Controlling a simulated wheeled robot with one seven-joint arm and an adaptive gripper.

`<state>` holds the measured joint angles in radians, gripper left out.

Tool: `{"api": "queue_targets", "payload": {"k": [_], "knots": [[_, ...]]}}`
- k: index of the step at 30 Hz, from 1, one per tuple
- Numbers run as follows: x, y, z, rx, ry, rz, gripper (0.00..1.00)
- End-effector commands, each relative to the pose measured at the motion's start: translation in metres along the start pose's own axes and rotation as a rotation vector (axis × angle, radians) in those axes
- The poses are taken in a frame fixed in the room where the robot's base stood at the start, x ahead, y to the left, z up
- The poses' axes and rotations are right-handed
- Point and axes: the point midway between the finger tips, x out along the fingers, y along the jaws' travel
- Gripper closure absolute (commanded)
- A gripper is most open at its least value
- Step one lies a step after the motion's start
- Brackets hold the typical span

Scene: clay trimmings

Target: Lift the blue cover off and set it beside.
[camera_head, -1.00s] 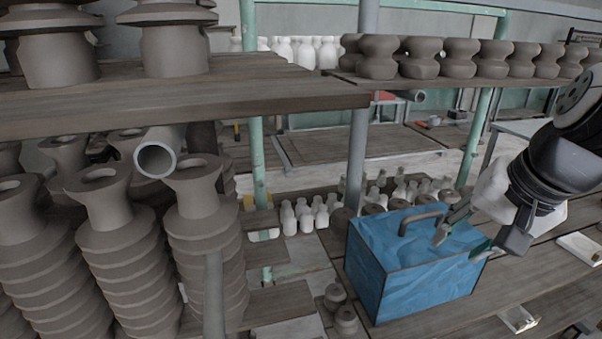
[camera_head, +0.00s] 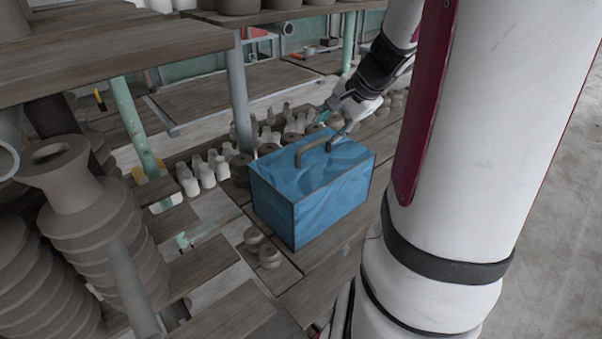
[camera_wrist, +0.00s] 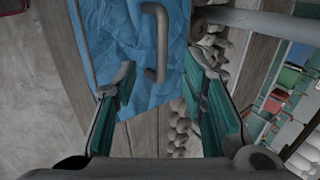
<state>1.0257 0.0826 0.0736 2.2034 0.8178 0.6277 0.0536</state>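The blue cover (camera_head: 312,190) is a box shape with a grey-brown handle (camera_head: 314,146) on its top. It stands on a wooden plank surface. In the head view my gripper (camera_head: 334,122) is at the far right end of the cover, close to the handle. What is under the cover is hidden.
Small white bottles (camera_head: 200,172) and dark pots stand behind and left of the cover. Two small brown pots (camera_head: 262,248) sit before it. My white arm blocks the right.

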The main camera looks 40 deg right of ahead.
Motion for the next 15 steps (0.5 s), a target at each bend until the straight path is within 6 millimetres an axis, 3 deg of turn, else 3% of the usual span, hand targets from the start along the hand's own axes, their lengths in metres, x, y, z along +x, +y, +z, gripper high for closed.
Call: {"api": "queue_targets", "payload": {"k": [6,15], "knots": [[0.041,0.001,0.001,0.001,-0.003,0.002,0.62],[0.063,-0.001,0.001,0.0,-0.001,0.001,0.62]]}}
